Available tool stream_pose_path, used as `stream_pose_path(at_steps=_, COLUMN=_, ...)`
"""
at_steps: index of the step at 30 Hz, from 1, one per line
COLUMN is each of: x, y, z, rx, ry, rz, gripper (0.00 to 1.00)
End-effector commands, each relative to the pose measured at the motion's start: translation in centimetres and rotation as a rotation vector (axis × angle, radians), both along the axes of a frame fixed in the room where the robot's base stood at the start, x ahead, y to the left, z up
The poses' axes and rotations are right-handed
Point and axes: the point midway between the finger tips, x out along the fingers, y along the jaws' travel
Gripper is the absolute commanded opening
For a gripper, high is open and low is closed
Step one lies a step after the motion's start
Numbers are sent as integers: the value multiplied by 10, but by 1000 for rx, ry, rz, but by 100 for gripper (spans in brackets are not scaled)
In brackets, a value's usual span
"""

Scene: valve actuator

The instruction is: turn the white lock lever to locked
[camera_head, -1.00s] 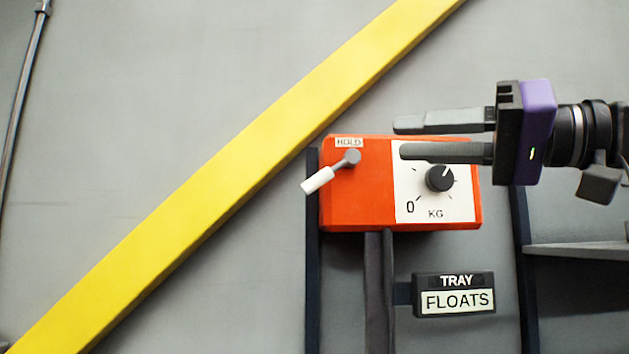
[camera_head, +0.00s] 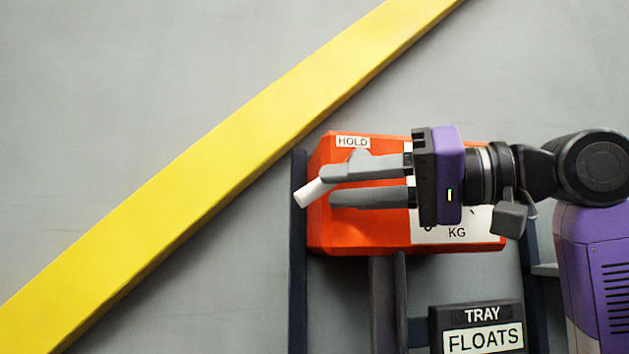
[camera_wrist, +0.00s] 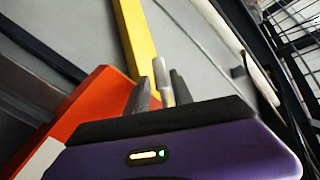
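The white lock lever (camera_head: 313,192) is on the orange-red box (camera_head: 340,236), under the HOLD label (camera_head: 352,142). Its handle slopes down to the left. Its grey pivot is mostly hidden behind my upper finger. My gripper (camera_head: 325,186) is in front of the box, pointing left, its two fingers apart with the tips next to the handle. In the wrist view the pale handle (camera_wrist: 161,70) shows between the fingers of my gripper (camera_wrist: 160,88). I cannot tell whether either finger touches it.
The box's white KG dial face (camera_head: 458,236) is mostly covered by my gripper. A TRAY FLOATS sign (camera_head: 478,325) is below right. A yellow diagonal beam (camera_head: 200,190) runs past the box's upper left. Grey wall (camera_head: 200,290) lies bare to the left.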

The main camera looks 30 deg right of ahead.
Motion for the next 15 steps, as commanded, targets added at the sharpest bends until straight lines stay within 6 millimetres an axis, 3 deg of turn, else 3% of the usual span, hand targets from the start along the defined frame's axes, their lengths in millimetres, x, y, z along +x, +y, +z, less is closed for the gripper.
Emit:
stream_pose_path(at_steps=6, x=22, y=20, z=2, rx=0, ry=1, rz=1, gripper=28)
stream_pose_path(at_steps=15, x=30, y=27, z=0, rx=1, ry=-1, rz=-1, gripper=28)
